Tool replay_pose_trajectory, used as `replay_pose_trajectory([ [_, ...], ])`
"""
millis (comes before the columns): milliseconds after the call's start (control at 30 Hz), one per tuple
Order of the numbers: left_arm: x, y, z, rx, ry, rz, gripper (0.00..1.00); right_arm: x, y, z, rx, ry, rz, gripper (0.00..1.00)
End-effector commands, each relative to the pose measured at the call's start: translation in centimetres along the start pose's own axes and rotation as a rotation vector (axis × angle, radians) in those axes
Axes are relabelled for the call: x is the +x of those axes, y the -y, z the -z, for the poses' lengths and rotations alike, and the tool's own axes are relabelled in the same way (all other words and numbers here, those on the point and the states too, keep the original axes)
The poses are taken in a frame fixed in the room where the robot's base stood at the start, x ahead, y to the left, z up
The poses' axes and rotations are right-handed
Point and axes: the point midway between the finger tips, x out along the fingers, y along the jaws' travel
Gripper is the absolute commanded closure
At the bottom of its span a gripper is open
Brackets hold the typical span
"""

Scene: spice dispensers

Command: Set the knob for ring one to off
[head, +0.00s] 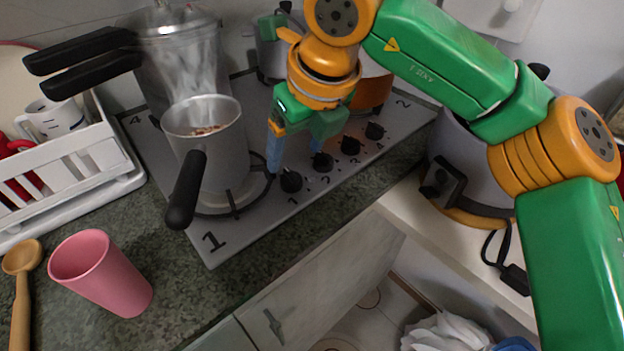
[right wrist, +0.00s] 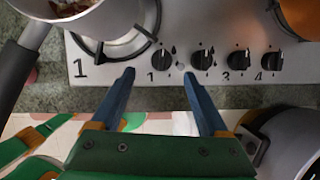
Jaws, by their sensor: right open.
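The stove's front strip (head: 262,228) has a row of black knobs labelled 1 to 4. Knob 1 (head: 291,181) is the leftmost; it also shows in the right wrist view (right wrist: 162,60). Its exact setting is too small to tell. My right gripper (head: 295,158) is open and empty, with its blue fingers close to knobs 1 and 2. In the right wrist view the fingertips (right wrist: 158,74) point at the strip, one left of knob 1 and one just below knob 2 (right wrist: 202,58). Contact cannot be made out. My left gripper is not in view.
A metal saucepan (head: 218,150) stands on ring 1, its black handle (head: 186,190) reaching over the front-left. Steam rises around it, before a larger pot (head: 175,50). A pink cup (head: 98,272) and a white rack (head: 75,170) are at left. A cooker (head: 465,165) stands right.

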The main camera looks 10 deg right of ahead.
Motion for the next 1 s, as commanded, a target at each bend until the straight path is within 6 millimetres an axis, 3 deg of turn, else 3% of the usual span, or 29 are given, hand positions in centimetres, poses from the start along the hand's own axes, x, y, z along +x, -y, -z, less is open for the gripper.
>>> replay_pose_trajectory([
  [400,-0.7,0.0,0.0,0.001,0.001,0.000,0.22,6.4,-0.1,-0.1,0.014,0.003,-0.001,0.22],
  [667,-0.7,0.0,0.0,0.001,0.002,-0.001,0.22,7.0,-0.1,-0.1,0.014,0.004,0.000,0.22],
  [700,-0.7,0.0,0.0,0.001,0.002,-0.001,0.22,7.0,-0.1,-0.1,0.014,0.004,0.000,0.25],
  [900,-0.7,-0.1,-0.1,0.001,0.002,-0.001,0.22,7.0,-0.1,-0.1,0.014,0.004,0.000,0.79],
  [1000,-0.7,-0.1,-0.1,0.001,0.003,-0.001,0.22,7.0,-0.1,-0.1,0.014,0.004,0.000,1.00],
])
